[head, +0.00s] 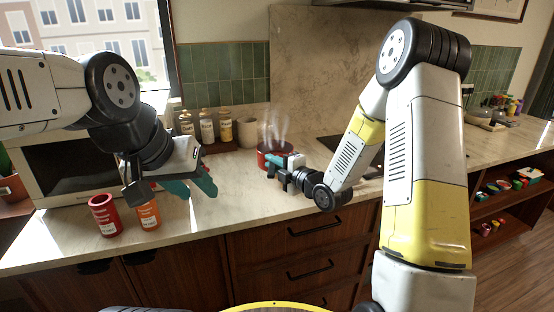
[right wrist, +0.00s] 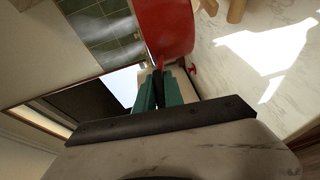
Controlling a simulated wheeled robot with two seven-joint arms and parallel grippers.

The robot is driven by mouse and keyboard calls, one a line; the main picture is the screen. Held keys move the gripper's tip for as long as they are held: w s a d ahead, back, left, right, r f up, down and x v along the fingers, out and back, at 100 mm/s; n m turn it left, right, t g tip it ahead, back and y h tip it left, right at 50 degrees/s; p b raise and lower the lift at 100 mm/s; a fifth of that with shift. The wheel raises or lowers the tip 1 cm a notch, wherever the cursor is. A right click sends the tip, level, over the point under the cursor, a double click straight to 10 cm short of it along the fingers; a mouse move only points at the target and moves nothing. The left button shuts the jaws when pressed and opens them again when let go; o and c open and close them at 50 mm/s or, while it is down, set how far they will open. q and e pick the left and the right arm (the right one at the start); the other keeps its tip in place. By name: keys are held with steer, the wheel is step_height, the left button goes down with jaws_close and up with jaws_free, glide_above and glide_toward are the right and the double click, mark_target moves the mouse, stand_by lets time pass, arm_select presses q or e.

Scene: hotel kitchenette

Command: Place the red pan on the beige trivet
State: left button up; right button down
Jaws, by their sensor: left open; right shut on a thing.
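The red pan (head: 275,148) is over the back middle of the counter, left of the dark cooktop, with pale steam above it. It also shows at the top of the right wrist view (right wrist: 170,25). My right gripper (head: 294,161) is shut on the pan's handle, and its teal fingers close on the handle in the right wrist view (right wrist: 161,82). I cannot tell whether the pan touches the counter. I cannot make out the beige trivet in either view. My left gripper (head: 198,187) is open and empty above the counter, in front of the microwave.
A red can (head: 104,215) and an orange can (head: 148,215) stand near the front edge, close to my left gripper. Several bottles (head: 207,126) and a beige cup (head: 247,132) stand behind, left of the pan. The middle counter (head: 240,195) is clear.

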glide_toward(268, 152)
steer(key=w+a+r, duration=0.2)
steer(key=w+r, duration=0.1)
steer(key=shift+w+a, duration=0.3)
steer(key=shift+a, duration=0.1)
steer(key=shift+f, duration=1.85)
steer(key=c, duration=1.5)
jaws_free()
steer(key=shift+s+f, duration=0.1)
steer(key=shift+o, duration=0.2)
